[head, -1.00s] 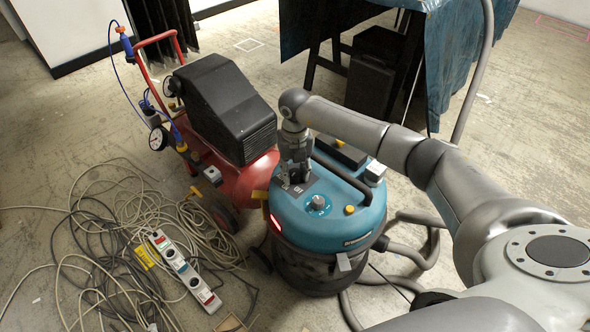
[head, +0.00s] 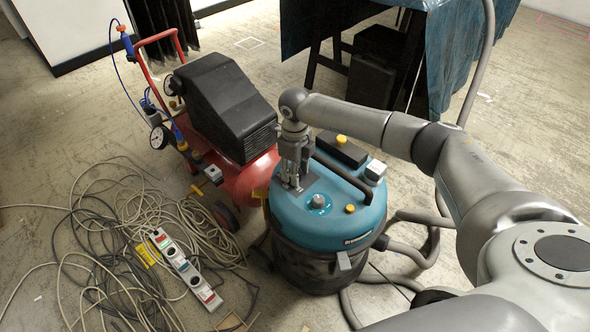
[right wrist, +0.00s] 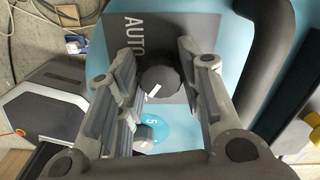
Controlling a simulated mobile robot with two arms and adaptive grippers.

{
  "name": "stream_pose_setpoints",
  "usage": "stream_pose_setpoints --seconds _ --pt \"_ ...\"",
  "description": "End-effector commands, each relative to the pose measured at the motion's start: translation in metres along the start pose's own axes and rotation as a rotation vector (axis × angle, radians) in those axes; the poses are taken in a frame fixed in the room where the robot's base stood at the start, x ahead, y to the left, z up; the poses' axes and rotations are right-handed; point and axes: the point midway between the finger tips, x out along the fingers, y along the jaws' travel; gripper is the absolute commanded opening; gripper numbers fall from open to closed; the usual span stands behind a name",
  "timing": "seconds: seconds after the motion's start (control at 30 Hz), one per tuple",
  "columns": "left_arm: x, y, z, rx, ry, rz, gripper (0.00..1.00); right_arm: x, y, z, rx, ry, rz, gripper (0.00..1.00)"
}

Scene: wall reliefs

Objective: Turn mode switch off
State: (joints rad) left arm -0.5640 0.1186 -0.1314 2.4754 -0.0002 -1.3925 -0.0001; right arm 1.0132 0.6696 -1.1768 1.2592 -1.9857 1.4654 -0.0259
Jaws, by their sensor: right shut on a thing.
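The mode switch is a black round knob (right wrist: 163,76) with a white mark, on a dark plate (right wrist: 190,30) lettered AUTO, seen in the right wrist view. The white mark lies at the knob's lower left. The plate sits on the blue top of a vacuum cleaner (head: 335,228), seen in the head view. My right gripper (head: 293,186) points down onto the plate. In the right wrist view its fingers (right wrist: 158,55) stand on both sides of the knob, shut on it. In the head view the fingers hide the knob. My left gripper is not in view.
A grey dial (head: 317,201) and a yellow knob (head: 350,209) are beside the plate. A black handle (head: 343,178) arches close to my right gripper. A red compressor (head: 247,180) stands at the left. Cables and a power strip (head: 186,268) lie on the floor.

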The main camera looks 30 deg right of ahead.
Motion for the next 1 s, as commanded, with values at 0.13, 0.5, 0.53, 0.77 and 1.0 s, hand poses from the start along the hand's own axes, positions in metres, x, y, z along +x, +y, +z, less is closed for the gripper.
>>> stream_pose_setpoints --seconds 0.13,0.5,0.53,0.77,1.0 --pt "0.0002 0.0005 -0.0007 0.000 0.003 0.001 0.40 -0.0007 -0.0007 0.0004 -0.039 -0.002 -0.002 0.11" --pt "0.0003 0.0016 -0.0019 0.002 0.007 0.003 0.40 -0.0008 -0.0005 0.0004 -0.063 -0.002 -0.002 0.11" --pt "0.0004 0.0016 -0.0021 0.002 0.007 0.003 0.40 -0.0007 -0.0005 0.0003 -0.063 -0.002 -0.002 0.11" --pt "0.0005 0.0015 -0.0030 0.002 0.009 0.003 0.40 -0.0008 -0.0006 0.0003 -0.062 -0.002 -0.002 0.47" --pt "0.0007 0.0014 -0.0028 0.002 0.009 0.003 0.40 -0.0004 -0.0002 0.0002 -0.061 -0.001 -0.001 0.57"
